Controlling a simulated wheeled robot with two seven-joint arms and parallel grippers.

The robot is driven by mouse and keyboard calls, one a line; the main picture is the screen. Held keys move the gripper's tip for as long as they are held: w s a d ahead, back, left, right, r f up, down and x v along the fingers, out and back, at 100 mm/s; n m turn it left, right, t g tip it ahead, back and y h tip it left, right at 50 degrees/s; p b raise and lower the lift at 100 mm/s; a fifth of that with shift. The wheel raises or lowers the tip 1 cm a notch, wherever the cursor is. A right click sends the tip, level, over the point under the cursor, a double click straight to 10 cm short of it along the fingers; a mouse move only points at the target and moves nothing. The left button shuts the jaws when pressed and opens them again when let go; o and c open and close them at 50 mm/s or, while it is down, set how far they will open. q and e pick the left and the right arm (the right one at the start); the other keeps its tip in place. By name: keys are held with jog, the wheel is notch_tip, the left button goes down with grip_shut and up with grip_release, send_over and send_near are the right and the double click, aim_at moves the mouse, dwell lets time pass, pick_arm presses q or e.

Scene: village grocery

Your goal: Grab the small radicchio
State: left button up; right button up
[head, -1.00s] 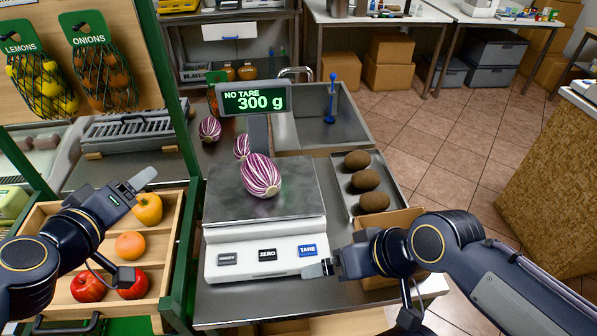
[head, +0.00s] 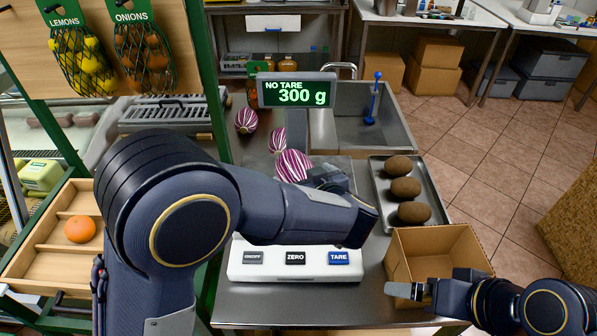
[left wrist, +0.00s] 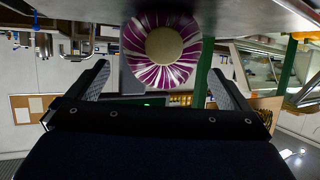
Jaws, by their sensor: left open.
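A purple-and-white striped radicchio (head: 292,166) lies on the scale, partly hidden by my left arm. A smaller-looking radicchio (head: 277,140) and another radicchio (head: 246,120) lie behind the scale. My left gripper (head: 326,178) is at the right end of the scale radicchio, its fingers mostly hidden in the head view. In the left wrist view the fingers are apart, with a radicchio (left wrist: 160,50), cut end facing the camera, ahead between them. No grip on it shows. My right gripper (head: 408,290) is by the cardboard box; its opening is unclear.
The scale (head: 300,275) reads 300 g on its display (head: 296,91). A tray (head: 381,195) with brown round produce stands to its right, above an open, empty cardboard box (head: 432,255). A sink (head: 375,115) is behind. A wooden crate (head: 45,240) holds an orange at left.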

pick_arm(q)
jog(key=x, duration=0.4)
jog(key=shift+w, duration=0.1)
jog(key=c, duration=1.2)
jog(key=shift+o, duration=0.2)
jog(key=shift+r, duration=0.1)
